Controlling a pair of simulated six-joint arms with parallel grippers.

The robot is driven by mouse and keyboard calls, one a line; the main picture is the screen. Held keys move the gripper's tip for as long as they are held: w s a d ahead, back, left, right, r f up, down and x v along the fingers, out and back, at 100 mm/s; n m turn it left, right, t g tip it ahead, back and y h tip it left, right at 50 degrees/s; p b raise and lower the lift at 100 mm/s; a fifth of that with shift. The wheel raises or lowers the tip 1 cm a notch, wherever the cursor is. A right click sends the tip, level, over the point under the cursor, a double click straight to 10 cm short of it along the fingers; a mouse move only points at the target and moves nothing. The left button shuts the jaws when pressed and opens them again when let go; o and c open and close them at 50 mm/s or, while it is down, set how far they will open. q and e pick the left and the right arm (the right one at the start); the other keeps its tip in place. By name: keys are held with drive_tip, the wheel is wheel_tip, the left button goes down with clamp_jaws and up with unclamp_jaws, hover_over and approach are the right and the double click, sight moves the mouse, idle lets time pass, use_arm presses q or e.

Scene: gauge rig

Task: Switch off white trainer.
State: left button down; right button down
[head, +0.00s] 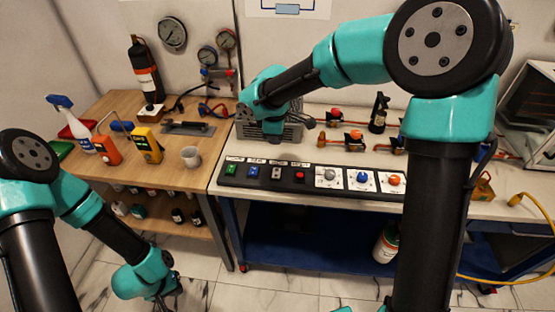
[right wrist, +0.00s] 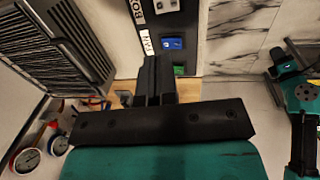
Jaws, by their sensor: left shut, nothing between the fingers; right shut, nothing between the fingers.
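A black switch panel (head: 264,184) lies along the front edge of the white bench. It carries a green switch (head: 231,170), a blue switch (head: 253,172), a grey-white switch (head: 276,174) and a red switch (head: 300,176). Small white labels stand behind them, too small to read in the head view. My right gripper (head: 274,136) is shut and empty, behind and above the panel. In the right wrist view its fingers (right wrist: 155,80) are beside the blue switch (right wrist: 172,43) and green switch (right wrist: 180,70). My left gripper (head: 168,294) is shut and empty, low at the front left.
Round knobs on white plates, including a blue knob (head: 361,177), sit further right on the panel. A grey finned box (head: 290,131) stands behind my right gripper.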

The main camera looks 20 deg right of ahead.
sight(275, 173)
drive_tip(key=shift+f, duration=0.15)
drive_tip(key=f, duration=0.4)
drive_tip(key=w+f, duration=0.1)
drive_tip(key=f, duration=0.8)
drive_tip(key=shift+w+d+f, duration=0.25)
drive_tip(key=shift+d+f, duration=0.05)
drive_tip(key=shift+f, duration=0.05)
drive_tip(key=shift+f, duration=0.25)
drive_tip(key=shift+s, duration=0.2)
drive_tip(key=shift+s+a+r, duration=0.25)
drive_tip(key=shift+s+a, duration=0.05)
drive_tip(key=shift+s, duration=0.2)
drive_tip(key=shift+r, duration=0.15)
